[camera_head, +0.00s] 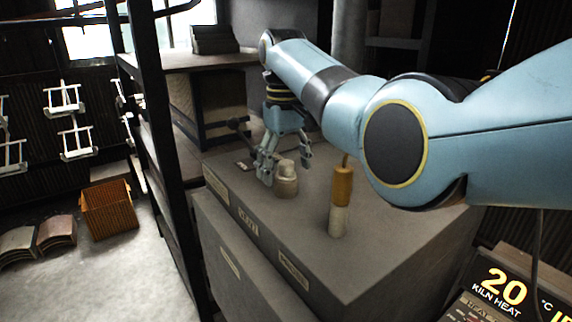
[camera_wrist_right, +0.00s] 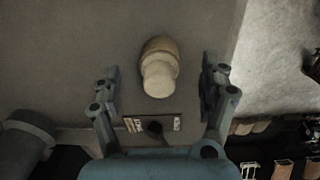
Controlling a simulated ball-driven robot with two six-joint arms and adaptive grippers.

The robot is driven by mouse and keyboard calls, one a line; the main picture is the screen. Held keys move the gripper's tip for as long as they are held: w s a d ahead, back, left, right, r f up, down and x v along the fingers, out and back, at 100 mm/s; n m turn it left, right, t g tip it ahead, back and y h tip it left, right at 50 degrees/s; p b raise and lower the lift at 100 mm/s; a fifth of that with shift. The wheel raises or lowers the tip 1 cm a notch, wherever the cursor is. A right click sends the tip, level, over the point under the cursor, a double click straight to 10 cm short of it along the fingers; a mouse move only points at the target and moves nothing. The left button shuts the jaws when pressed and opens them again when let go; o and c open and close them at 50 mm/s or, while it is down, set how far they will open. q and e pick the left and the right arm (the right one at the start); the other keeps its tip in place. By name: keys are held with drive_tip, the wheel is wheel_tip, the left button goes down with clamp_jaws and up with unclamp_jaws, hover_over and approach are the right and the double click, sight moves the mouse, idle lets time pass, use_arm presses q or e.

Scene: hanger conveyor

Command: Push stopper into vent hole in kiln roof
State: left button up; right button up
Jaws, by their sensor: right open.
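The stopper (camera_head: 286,183) is a beige, rounded plug with a narrower knob, standing on the grey kiln roof (camera_head: 390,235). My right gripper (camera_head: 287,166) is open above it, fingers pointing down. In the right wrist view the stopper (camera_wrist_right: 159,66) lies between the two spread fingers of the right gripper (camera_wrist_right: 160,82), with a gap on each side. My left gripper is out of view.
An upright rod with an orange-brown upper part (camera_head: 342,187) stands on the roof, right of the stopper. A dark shelf rack (camera_head: 160,150) borders the kiln at left. A kiln heat display (camera_head: 500,290) is at lower right. An orange crate (camera_head: 109,208) is on the floor.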

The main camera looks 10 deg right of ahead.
sight(285, 162)
wheel_tip(285, 162, up, 8)
drive_tip(key=shift+a+f, duration=0.1)
drive_tip(key=shift+f, duration=0.15)
